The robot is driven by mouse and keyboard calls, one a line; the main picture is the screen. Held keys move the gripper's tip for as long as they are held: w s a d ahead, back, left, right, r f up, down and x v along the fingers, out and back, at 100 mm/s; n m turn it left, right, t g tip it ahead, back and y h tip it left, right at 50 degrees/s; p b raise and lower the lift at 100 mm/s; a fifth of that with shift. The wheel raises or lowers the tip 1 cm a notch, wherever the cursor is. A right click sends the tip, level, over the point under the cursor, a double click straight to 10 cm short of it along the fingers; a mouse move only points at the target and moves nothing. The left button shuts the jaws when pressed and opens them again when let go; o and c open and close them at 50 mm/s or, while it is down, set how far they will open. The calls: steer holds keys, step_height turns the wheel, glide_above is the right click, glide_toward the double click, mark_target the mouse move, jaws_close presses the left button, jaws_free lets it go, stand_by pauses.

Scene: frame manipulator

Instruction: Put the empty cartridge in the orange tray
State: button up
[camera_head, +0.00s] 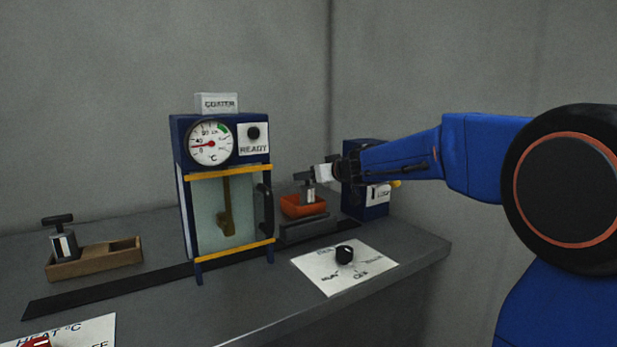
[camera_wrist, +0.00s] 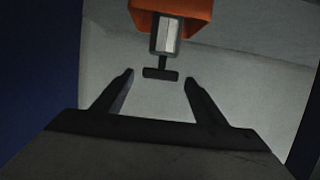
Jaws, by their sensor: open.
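A dark grey cartridge with a pale label and a T-shaped handle (camera_head: 308,191) stands in the orange tray (camera_head: 304,209), right of the coater. In the wrist view the cartridge (camera_wrist: 165,38) has its handle toward me, with the orange tray (camera_wrist: 197,18) behind it. My gripper (camera_wrist: 159,82) is open, its two fingers apart on either side of the handle's end, holding nothing. In the head view my gripper (camera_head: 318,173) is close to the cartridge's handle. A second, similar cartridge (camera_head: 63,244) stands in the left of a wooden rack (camera_head: 95,262).
The coater (camera_head: 220,158) has a gauge, a READY sign and a glass front with a dark handle. A blue box (camera_head: 366,207) stands right of the tray. A white dial plate (camera_head: 320,272) lies in front. A dark strip (camera_head: 110,290) runs along the table.

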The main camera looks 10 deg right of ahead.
steer(key=v, duration=0.8)
steer(key=shift+s, duration=0.4)
steer(key=shift+d+r, duration=0.1)
